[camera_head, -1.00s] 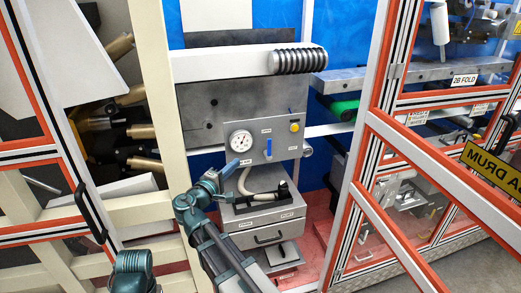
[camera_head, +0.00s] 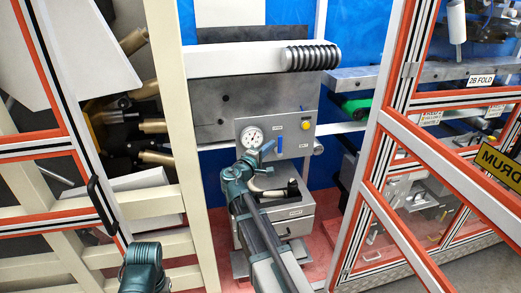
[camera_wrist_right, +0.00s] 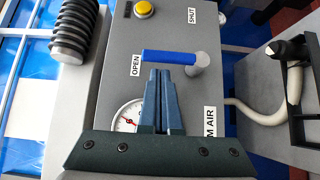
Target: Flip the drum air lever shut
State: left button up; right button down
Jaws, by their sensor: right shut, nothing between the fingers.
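The drum air lever (camera_wrist_right: 170,57) is a blue handle on a grey pivot post. In the right wrist view it points left, toward the OPEN label (camera_wrist_right: 136,65); the SHUT label (camera_wrist_right: 192,16) is above the post. In the head view the lever (camera_head: 279,145) stands upright on the grey panel (camera_head: 305,146). My right gripper (camera_wrist_right: 165,70) is shut and empty, its fingertips right at the lever's lower edge in the wrist view. I cannot tell whether they touch it. The gripper (camera_head: 266,147) is just left of the lever in the head view. My left gripper is not in view.
A pressure gauge (camera_head: 252,136) and a yellow button (camera_head: 305,125) share the panel. A hose and black clamp (camera_head: 293,189) sit on the grey box below. A white roller arm with black ribs (camera_head: 310,57) is above. Orange-edged guard frames flank the opening.

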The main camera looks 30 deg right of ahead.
jog(key=shift+d, duration=0.3)
jog(key=m+g+y+p, duration=0.1)
jog(key=m+y+p, duration=0.7)
jog(key=y+p, duration=0.5)
send_near(296, 147)
notch_tip(296, 147, down, 2)
jog(key=w+a+h+p, duration=0.2)
jog(key=a, duration=0.1)
jog(key=shift+s+d+f+b, duration=0.15)
jog(key=shift+d+f+b, duration=0.45)
jog(key=shift+b, duration=0.1)
jog(key=shift+f, duration=0.1)
jog(key=shift+s, duration=0.1)
dwell(0.4)
